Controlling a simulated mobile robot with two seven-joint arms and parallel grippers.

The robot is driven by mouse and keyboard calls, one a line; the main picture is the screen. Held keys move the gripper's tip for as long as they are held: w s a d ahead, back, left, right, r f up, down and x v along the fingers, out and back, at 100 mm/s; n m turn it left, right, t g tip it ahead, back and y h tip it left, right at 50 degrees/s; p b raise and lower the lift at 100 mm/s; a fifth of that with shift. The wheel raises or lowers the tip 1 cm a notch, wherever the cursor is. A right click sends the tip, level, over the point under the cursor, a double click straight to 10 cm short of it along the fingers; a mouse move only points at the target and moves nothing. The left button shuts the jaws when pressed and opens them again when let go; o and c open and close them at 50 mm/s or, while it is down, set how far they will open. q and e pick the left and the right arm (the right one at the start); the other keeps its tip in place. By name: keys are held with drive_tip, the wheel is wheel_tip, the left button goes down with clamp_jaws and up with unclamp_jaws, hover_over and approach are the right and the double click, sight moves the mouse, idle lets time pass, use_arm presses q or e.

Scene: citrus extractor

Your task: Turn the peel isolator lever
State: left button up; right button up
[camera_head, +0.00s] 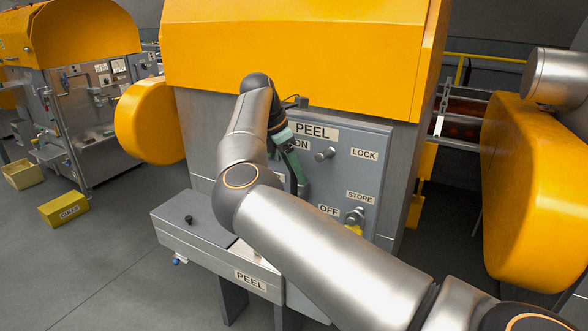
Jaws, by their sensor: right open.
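The grey peel isolator panel (345,180) stands on the front of the orange machine, with a PEEL label on top and ON, OFF, LOCK and STORE labels. My right gripper (293,168) is at the panel's left side, just below the ON label (301,145). It is open, with its green-edged fingers pointing down. A dark bar, seemingly the lever (304,187), shows at the fingertips; my arm and gripper hide most of it. I cannot tell whether the fingers touch it. My left gripper is out of view.
A metal pin (325,154) sticks out beside LOCK, and a metal fitting (355,215) with a yellow piece is under STORE. A grey box (205,233) labelled PEEL juts out below left. Orange rounded housings (148,121) flank the machine. Yellow bins (64,208) are on the floor.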

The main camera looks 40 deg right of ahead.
clamp_jaws()
idle(0.5)
idle(1.0)
